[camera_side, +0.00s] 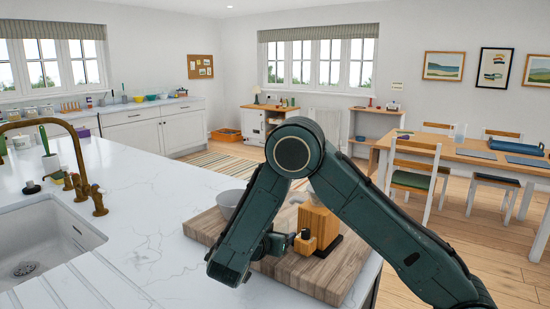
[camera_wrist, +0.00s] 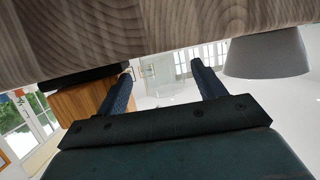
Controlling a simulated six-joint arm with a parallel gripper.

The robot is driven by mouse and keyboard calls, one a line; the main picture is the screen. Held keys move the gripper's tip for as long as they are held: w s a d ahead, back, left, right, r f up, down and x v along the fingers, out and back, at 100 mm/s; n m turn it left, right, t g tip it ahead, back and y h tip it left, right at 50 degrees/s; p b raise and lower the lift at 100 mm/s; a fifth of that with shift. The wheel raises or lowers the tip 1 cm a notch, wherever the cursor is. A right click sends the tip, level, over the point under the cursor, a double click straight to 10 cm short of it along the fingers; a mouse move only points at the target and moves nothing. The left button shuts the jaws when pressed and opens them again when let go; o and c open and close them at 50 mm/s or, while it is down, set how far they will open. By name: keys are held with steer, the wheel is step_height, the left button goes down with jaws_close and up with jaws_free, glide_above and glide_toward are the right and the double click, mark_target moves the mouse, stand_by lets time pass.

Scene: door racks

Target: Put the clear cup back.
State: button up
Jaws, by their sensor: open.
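My gripper (camera_side: 281,243) is low over the wooden board (camera_side: 312,280), beside a wooden block (camera_side: 318,224). In the wrist view, which shows the board along the top, my gripper (camera_wrist: 163,82) has its two dark fingers apart with nothing gripped between them. A faint see-through shape (camera_wrist: 184,66) shows beyond the gap between the fingers, near the board; it may be the clear cup, but its outline is hard to make out. In the side view my arm hides part of the board, and I cannot make out a clear cup there.
A grey bowl (camera_side: 230,203) sits on the board's left part; it also shows at right in the wrist view (camera_wrist: 266,55). The wooden block has a dark base. The sink (camera_side: 45,245) and tap (camera_side: 75,165) are left. White worktop (camera_side: 150,215) between is clear.

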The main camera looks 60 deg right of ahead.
steer(key=v, duration=1.1)
steer(key=shift+s+a, duration=0.2)
steer(key=shift+a, duration=0.1)
steer(key=shift+d+r, duration=0.15)
steer(key=s+d+r+n+y, duration=0.5)
steer(key=s+r+n+y, duration=0.2)
steer(key=s+y, duration=0.2)
steer(key=s+a+r+n+t+y, duration=0.1)
steer(key=s+a+r+n+y, duration=0.1)
steer(key=s+n, duration=0.2)
steer(key=s+a+r+n+t+y, duration=0.2)
steer(key=s+n, duration=0.2)
steer(key=s, duration=0.5)
steer(key=shift+s+a+n+y, duration=0.25)
steer(key=shift+n+y, duration=0.15)
steer(key=shift+o, duration=0.4)
